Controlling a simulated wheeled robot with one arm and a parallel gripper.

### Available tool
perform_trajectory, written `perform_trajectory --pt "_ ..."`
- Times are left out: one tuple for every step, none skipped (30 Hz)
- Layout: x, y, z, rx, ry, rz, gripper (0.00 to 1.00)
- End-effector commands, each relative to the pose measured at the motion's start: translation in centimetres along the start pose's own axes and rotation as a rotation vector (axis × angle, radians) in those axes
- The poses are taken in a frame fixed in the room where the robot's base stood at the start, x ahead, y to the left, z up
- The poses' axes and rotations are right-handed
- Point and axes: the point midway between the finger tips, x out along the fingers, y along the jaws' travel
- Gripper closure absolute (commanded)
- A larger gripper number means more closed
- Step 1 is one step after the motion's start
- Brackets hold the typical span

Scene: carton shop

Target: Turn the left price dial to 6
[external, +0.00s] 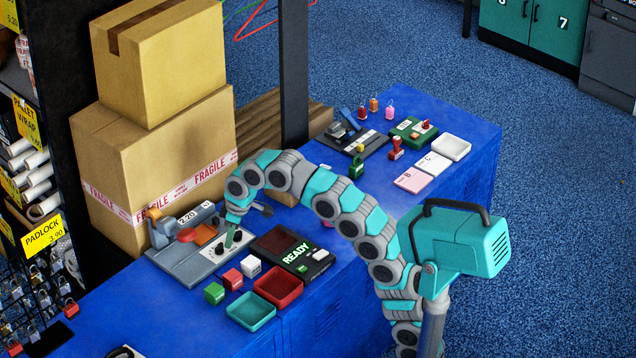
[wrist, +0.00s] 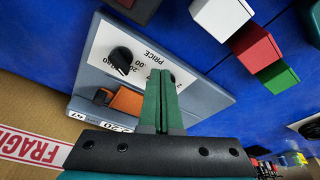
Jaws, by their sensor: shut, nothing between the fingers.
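The price labeller is a grey machine (external: 185,262) at the left of the blue counter, with a white dial plate marked PRICE (wrist: 106,45). In the wrist view one black dial (wrist: 121,58) shows on the plate, left of my fingers. The plate's print is upside down there. My gripper (wrist: 165,76) is shut and empty, its green fingers pressed together over the plate. The fingers cover the part of the plate right of the visible dial, so a second dial there cannot be seen. In the external view my gripper (external: 229,241) points down over the plate. Contact cannot be told.
An orange part (wrist: 125,101) of the labeller sits close left of my fingers. A dark READY terminal (external: 290,250), small green, red and white blocks (external: 232,278) and two trays (external: 278,286) stand nearby. Stacked cartons (external: 160,150) rise behind the labeller.

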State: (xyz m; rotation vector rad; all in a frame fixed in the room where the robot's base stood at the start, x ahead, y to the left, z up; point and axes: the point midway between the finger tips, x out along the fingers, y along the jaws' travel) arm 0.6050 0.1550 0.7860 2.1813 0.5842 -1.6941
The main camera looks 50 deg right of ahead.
Motion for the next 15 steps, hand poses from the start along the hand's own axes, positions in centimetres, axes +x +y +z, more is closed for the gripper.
perform_trajectory --pt "0.00 -0.03 -0.06 0.000 0.000 0.000 1.00" --pt "0.00 -0.05 -0.09 0.000 0.000 0.000 1.00" --pt "0.02 -0.07 -0.12 0.000 0.000 0.000 1.00" --pt "0.02 -0.08 -0.15 0.000 0.000 0.000 1.00" --pt "0.03 -0.09 -0.18 0.000 0.000 0.000 1.00" --pt "0.04 -0.11 -0.22 0.000 0.000 0.000 1.00" --pt "0.05 -0.12 -0.24 0.000 0.000 0.000 1.00" --pt "0.06 -0.14 -0.28 0.000 0.000 0.000 1.00" --pt "0.07 -0.16 -0.31 0.000 0.000 0.000 1.00" --pt "0.08 -0.17 -0.34 0.000 0.000 0.000 1.00" --pt "0.09 -0.18 -0.37 0.000 0.000 0.000 1.00" --pt "0.10 -0.20 -0.40 0.000 0.000 0.000 1.00" --pt "0.10 -0.22 -0.44 0.000 0.000 0.000 1.00" --pt "0.12 -0.24 -0.47 0.000 0.000 0.000 1.00" --pt "0.13 -0.26 -0.52 -0.001 0.000 0.000 1.00"
